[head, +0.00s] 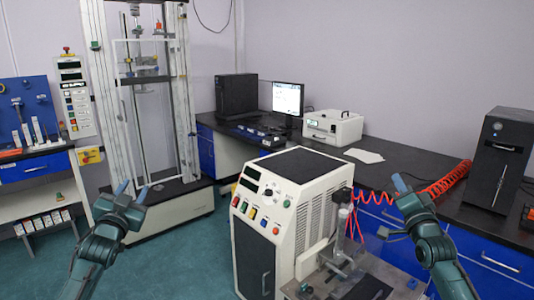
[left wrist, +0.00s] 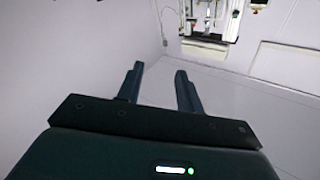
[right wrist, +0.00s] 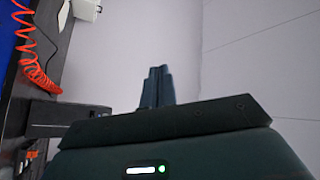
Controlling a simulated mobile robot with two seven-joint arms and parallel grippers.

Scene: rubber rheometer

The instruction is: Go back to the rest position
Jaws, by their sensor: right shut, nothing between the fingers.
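My left gripper (head: 132,190) is raised in the left of the head view, in front of the tall testing frame and clear of it. In the left wrist view its two fingers (left wrist: 158,86) stand apart with nothing between them. My right gripper (head: 399,186) is raised at the right of the head view, in front of the dark bench with the orange coiled hose. In the right wrist view its fingers (right wrist: 157,86) are together and hold nothing. Neither gripper touches anything that I can see.
The white rheometer cabinet (head: 290,215) with coloured buttons stands between my arms. A tall testing frame (head: 185,100) stands behind at left. The dark bench (head: 385,170) carries a monitor (head: 288,97), a white printer-like box (head: 332,127), an orange coiled hose (head: 445,183) and a black tower (head: 500,160).

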